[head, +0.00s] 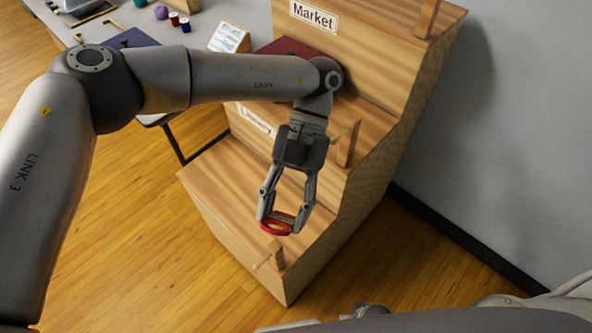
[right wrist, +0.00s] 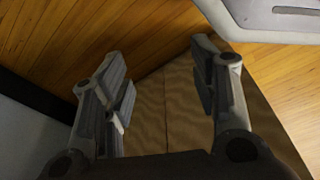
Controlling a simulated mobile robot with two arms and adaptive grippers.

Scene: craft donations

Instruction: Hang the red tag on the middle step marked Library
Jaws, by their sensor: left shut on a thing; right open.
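My left gripper (head: 285,220) is shut on a red ring-shaped thing, which I take as the red tag (head: 270,229). It holds it above the lowest step, close behind that step's wooden peg (head: 276,256). The stepped wooden stand (head: 330,225) has a middle step with a partly hidden label (head: 255,121), not fully readable. A wooden peg (head: 349,146) stands at that step's right, beside my left wrist. The top step bears a "Market" label (head: 314,16).
A dark red flat thing (head: 290,47) lies behind my left forearm. A table at the upper left holds a dark blue item (head: 132,38), a written card (head: 229,38) and several spools. Another peg (head: 427,18) is on the top step. A grey wall (head: 530,130) stands right.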

